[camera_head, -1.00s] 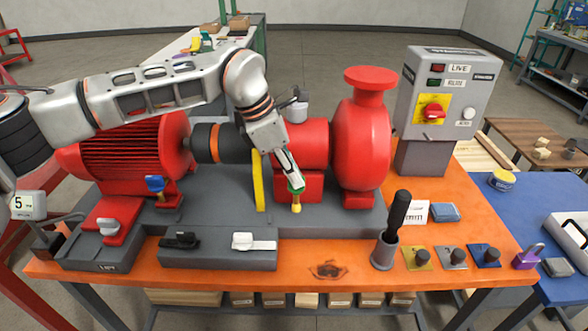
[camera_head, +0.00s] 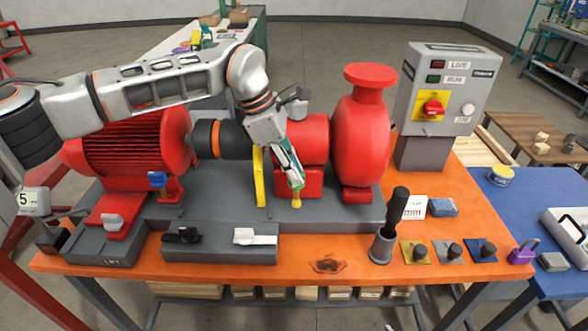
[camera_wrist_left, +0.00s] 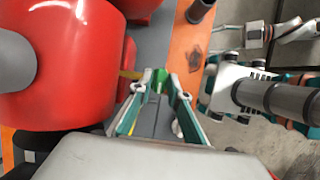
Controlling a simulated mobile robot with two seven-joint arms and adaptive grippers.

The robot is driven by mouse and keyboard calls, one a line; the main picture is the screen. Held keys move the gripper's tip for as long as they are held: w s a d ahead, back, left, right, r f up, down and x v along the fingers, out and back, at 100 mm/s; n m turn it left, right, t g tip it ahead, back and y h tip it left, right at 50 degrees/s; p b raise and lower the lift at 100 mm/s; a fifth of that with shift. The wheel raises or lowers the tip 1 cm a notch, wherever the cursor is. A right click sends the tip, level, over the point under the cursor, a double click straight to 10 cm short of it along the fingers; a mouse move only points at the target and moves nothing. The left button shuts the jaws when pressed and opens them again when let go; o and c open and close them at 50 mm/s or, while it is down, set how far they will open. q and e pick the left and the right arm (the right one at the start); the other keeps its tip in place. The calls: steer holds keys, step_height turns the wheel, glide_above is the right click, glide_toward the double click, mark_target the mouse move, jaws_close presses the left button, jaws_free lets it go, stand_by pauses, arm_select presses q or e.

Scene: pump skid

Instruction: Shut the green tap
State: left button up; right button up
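The green tap (camera_head: 299,185) is on a short yellow pipe (camera_head: 296,201) below the red pump body, in front of the grey skid's middle. My left gripper (camera_head: 296,178) reaches down to it from above and covers much of it. In the left wrist view, the green handle (camera_wrist_left: 160,79) lies at the tips of my left gripper (camera_wrist_left: 161,93). Its two fingers are apart, one on each side of the green. I cannot tell whether they touch it. Part of my right arm (camera_wrist_left: 286,30) shows at the wrist view's upper right; its fingers are unclear.
The red pump (camera_head: 362,145) stands right of the tap and a yellow upright plate (camera_head: 260,178) close on its left. A grey block with black and white levers (camera_head: 218,246) lies in front. A holder with a black-handled tool (camera_head: 384,247) stands front right.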

stand_by(0.3)
arm_select(q)
steer(key=shift+r, duration=0.15)
steer(key=v, duration=1.1)
steer(key=shift+a+r, duration=0.25)
steer(key=shift+r, duration=0.1)
steer(key=shift+f, duration=0.1)
